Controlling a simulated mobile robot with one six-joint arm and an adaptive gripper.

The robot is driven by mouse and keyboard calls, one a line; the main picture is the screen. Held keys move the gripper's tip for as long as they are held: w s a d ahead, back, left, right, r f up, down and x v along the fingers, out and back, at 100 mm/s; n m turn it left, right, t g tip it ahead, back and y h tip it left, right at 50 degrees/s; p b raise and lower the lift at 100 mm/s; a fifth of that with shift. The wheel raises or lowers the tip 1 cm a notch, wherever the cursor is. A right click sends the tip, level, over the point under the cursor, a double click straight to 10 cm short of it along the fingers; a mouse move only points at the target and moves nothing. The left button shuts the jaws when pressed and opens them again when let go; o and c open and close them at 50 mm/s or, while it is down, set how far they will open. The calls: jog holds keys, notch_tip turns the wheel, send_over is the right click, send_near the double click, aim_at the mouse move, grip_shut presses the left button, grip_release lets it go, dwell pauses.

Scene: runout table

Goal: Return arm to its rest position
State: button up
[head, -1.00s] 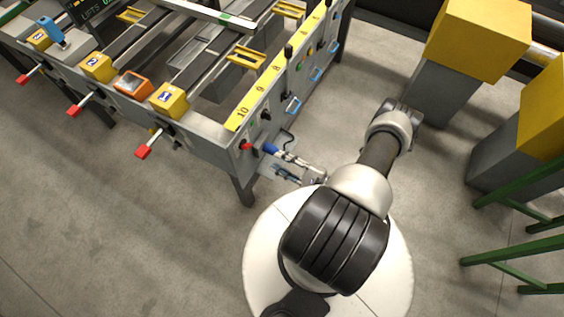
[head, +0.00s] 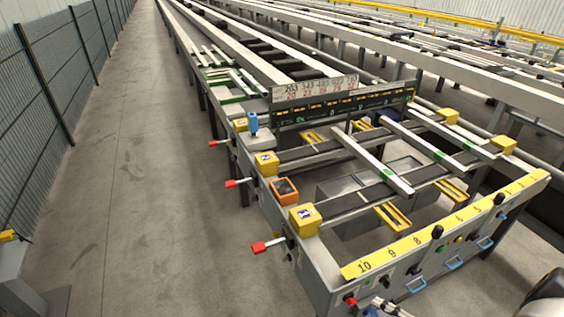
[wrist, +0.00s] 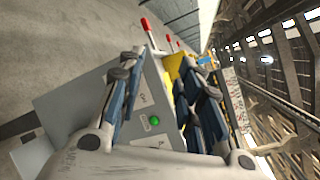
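My gripper (wrist: 165,62) shows in the wrist view with its two dark blue-grey fingers apart and nothing between them. In the head view only a bit of my gripper (head: 378,309) shows at the bottom edge, by the near corner of the runout table (head: 318,280). A piece of my arm (head: 546,296) shows at the lower right; most of the arm is out of view. In the wrist view a grey panel with a green button (wrist: 154,120) lies beyond and between the fingers. I cannot tell whether the gripper touches it.
Red-handled levers (head: 268,246) stick out from the table's left side. A yellow numbered strip (head: 447,226) runs along its end, above knobs and blue handles (head: 416,286). A mesh fence (head: 60,75) stands at far left. The floor aisle (head: 130,170) between is clear.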

jog(key=a+r+n+g+h, duration=0.1)
jog(key=a+r+n+g, duration=0.25)
jog(key=r, duration=0.35)
jog(key=s+a+r+n+g, duration=0.1)
jog(key=a+r+n+g, duration=0.25)
jog(key=r, duration=0.35)
jog(key=a+r+n+g+h, duration=0.1)
jog(key=a+r+n+g, duration=0.25)
jog(key=r+g, duration=0.2)
jog(key=s+a+r+n+t+h, duration=0.2)
jog(key=s+r+h, duration=0.3)
jog(key=r, duration=0.3)
jog(key=s+a+r+n+t+h, duration=0.3)
jog(key=s+r+n+h, duration=0.1)
jog(key=s+r, duration=0.2)
jog(key=shift+s+r+h, duration=0.25)
jog(key=shift+r+h, duration=0.15)
jog(key=shift+r, duration=0.45)
